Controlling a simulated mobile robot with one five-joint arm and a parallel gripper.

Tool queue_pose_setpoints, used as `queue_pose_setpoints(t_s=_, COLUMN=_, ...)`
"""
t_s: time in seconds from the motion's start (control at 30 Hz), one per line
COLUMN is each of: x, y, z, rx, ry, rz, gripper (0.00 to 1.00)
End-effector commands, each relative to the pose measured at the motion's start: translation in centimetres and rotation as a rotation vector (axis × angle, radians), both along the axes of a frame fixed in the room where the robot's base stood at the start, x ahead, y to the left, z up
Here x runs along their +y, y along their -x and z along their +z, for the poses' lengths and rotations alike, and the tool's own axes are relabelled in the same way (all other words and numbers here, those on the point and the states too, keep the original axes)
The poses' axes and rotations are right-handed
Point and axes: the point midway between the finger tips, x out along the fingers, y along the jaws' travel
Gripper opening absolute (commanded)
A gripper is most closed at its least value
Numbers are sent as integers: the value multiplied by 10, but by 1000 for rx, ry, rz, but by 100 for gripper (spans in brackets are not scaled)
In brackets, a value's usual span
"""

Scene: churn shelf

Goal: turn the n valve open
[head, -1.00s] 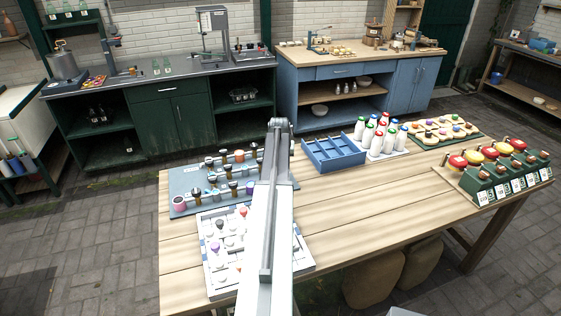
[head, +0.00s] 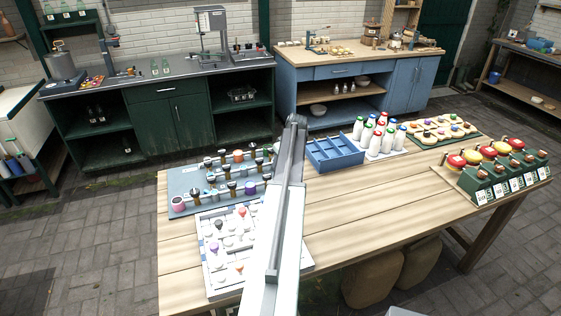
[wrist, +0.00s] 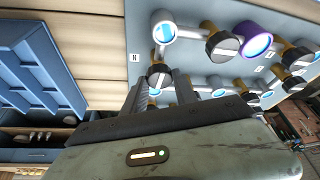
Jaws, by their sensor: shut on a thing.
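The valve board (head: 179,181) is a grey-blue panel on the left part of the table, with rows of dark-knobbed valves. In the wrist view a small label reading N (wrist: 134,57) is on the board beside a black knob with a white line, the n valve (wrist: 158,70). My gripper (wrist: 160,84) is at this knob, its dark fingers shut on it. The fingers hide the knob's lower part, so I cannot tell exactly how far it is turned. In the head view my arm hides the gripper and this end of the board.
Neighbouring valves (wrist: 222,44) stand close by. A white panel with knobs (head: 220,255) lies in front of the board. A blue divided tray (head: 333,154) and several capped bottles (head: 374,143) stand to the right.

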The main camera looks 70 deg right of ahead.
Motion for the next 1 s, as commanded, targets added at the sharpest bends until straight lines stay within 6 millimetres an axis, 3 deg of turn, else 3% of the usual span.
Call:
queue_pose_setpoints(t_s=0.63, x=2, y=-1, z=-1, rx=-1, ry=-5, rz=41, gripper=0)
queue_pose_setpoints(t_s=0.67, x=2, y=-1, z=-1, rx=-1, ry=-5, rz=41, gripper=42)
queue_pose_setpoints(t_s=0.7, x=2, y=-1, z=-1, rx=-1, ry=-5, rz=41, gripper=53)
queue_pose_setpoints(t_s=1.0, x=1, y=0, z=0, rx=0, ry=-2, rz=38, gripper=55)
